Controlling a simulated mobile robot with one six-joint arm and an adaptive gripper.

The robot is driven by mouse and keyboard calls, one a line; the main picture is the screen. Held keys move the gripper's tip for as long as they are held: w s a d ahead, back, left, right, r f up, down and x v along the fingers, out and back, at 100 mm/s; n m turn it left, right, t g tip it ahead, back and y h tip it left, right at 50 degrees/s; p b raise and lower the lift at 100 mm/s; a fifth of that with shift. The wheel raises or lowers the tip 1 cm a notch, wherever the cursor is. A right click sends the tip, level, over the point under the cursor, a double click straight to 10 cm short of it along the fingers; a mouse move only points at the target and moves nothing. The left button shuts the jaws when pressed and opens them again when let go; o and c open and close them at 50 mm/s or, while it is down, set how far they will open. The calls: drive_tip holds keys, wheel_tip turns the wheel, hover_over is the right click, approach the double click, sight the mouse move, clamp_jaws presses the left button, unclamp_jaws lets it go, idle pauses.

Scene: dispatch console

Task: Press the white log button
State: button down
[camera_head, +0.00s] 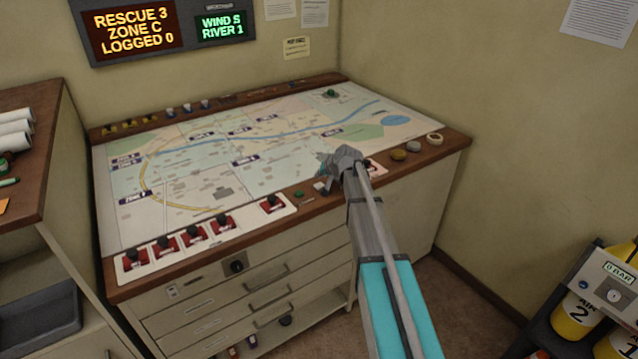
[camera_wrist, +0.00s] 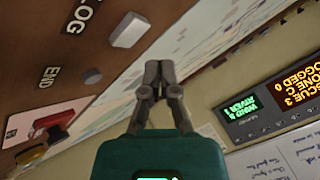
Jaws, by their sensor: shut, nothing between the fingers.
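The white log button (camera_wrist: 130,30) is a pale block beside the printed word LOG on the brown console edge in the wrist view. In the head view it shows as a small white spot (camera_head: 319,187) on the front wooden rim of the map console (camera_head: 400,172). My gripper (camera_wrist: 158,66) is shut and empty. In the wrist view its fingertips appear to the right of and below the button, with a visible gap in the picture. In the head view my gripper (camera_head: 330,172) is over the console's front edge, just above the button and partly hiding the area behind it.
A dark button (camera_wrist: 92,76) sits by the label END. Red switches with black knobs (camera_head: 193,233) line the front rim to the left; a red one (camera_head: 370,166) is right beside my arm. The wall display (camera_head: 135,30) reads LOGGED 0. Round discs (camera_head: 414,147) lie to the right.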

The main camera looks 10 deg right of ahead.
sight(320, 186)
drive_tip(key=shift+r+p, duration=1.45)
drive_tip(key=shift+r, duration=0.3)
wheel_tip(320, 186, up, 8)
drive_tip(key=p, duration=0.8)
drive_tip(key=s+a+f+n+g+h, duration=0.1)
drive_tip(key=s+f+g, duration=0.1)
drive_tip(key=s, duration=1)
drive_tip(key=s+a+f+n+g+h, duration=0.1)
drive_tip(key=s+a+g, duration=0.1)
drive_tip(key=s, duration=1)
drive_tip(key=s+a+f+n+g+h, duration=0.1)
drive_tip(key=s+g, duration=0.3)
drive_tip(key=s, duration=0.9)
drive_tip(key=shift+a+f+n+h, duration=0.35)
drive_tip(key=shift+f+h, duration=0.25)
drive_tip(key=shift+f, duration=0.25)
drive_tip(key=shift+s, duration=0.15)
